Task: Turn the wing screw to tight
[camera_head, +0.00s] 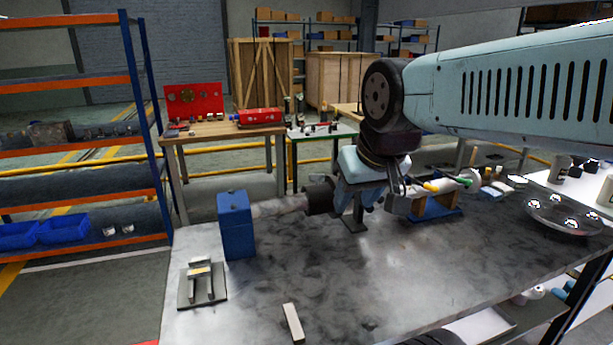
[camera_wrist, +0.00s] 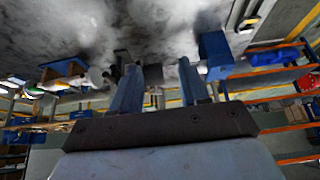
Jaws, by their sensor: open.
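The pumpset part on the bench is a blue box (camera_head: 236,222) with a pale horizontal pipe (camera_head: 280,206) ending in a dark cylinder (camera_head: 320,197). My gripper (camera_head: 358,202) points down just right of this cylinder, over a small dark stand (camera_head: 355,222). In the wrist view, my gripper (camera_wrist: 158,66) has its two blue fingers apart, with a dark part (camera_wrist: 153,75) showing between them. The blue box (camera_wrist: 215,55) stands beyond the right finger. I cannot make out the wing screw; it may be hidden by the fingers. I cannot tell whether the fingers touch anything.
A blue-based wooden holder (camera_head: 435,208) with yellow- and green-ended tools stands right of my gripper. A metal fixture (camera_head: 202,283) and a pale block (camera_head: 293,323) lie at the front left. The bench's front middle is mostly clear.

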